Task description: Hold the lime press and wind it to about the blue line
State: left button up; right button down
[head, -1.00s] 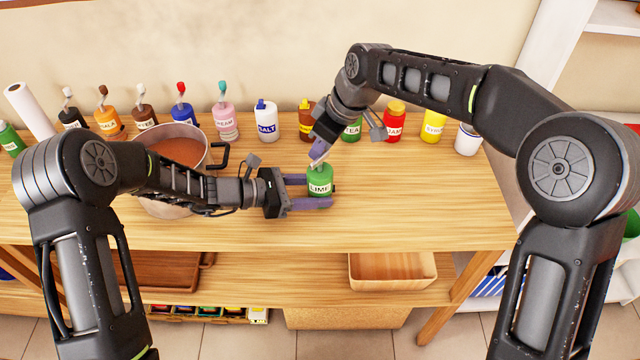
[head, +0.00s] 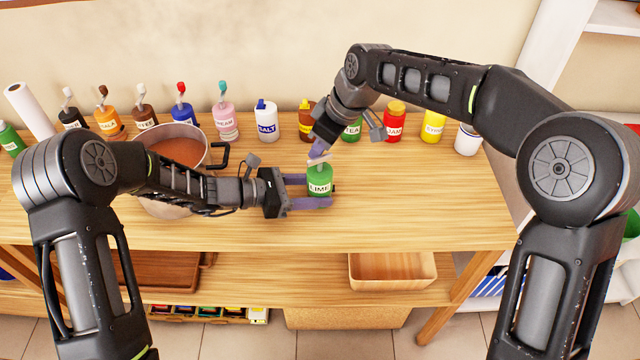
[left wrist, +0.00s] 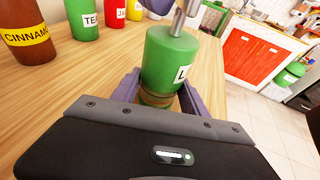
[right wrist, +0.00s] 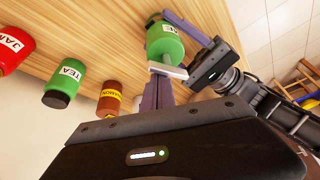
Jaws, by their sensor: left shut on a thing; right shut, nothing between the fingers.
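The lime press (head: 320,183) is a green jar with a white LIME label, upright on the wooden counter. My left gripper (head: 317,192) is shut on it from the left, one finger on each side. The left wrist view shows the press (left wrist: 168,60) between the fingers, with a brownish band low down and a metal shaft (left wrist: 180,22) on top. My right gripper (head: 318,150) is shut and empty just above the press. Its fingertips are at the pale crank bar (right wrist: 168,70); I cannot tell whether they touch it. I cannot make out a blue line.
A pan (head: 178,150) of reddish-brown content stands left, behind my left arm. A row of labelled jars, including salt (head: 266,122), jam (head: 394,121) and tea (head: 351,132), lines the back. The counter right of the press is clear. A wooden tray (head: 392,283) sits below.

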jog(key=shift+r, duration=0.15)
notch_tip(320, 180, up, 7)
dwell(0.9)
pick_arm(q)
jog(key=o, duration=1.5)
jog(key=v, duration=1.2)
jog(key=shift+s, duration=0.15)
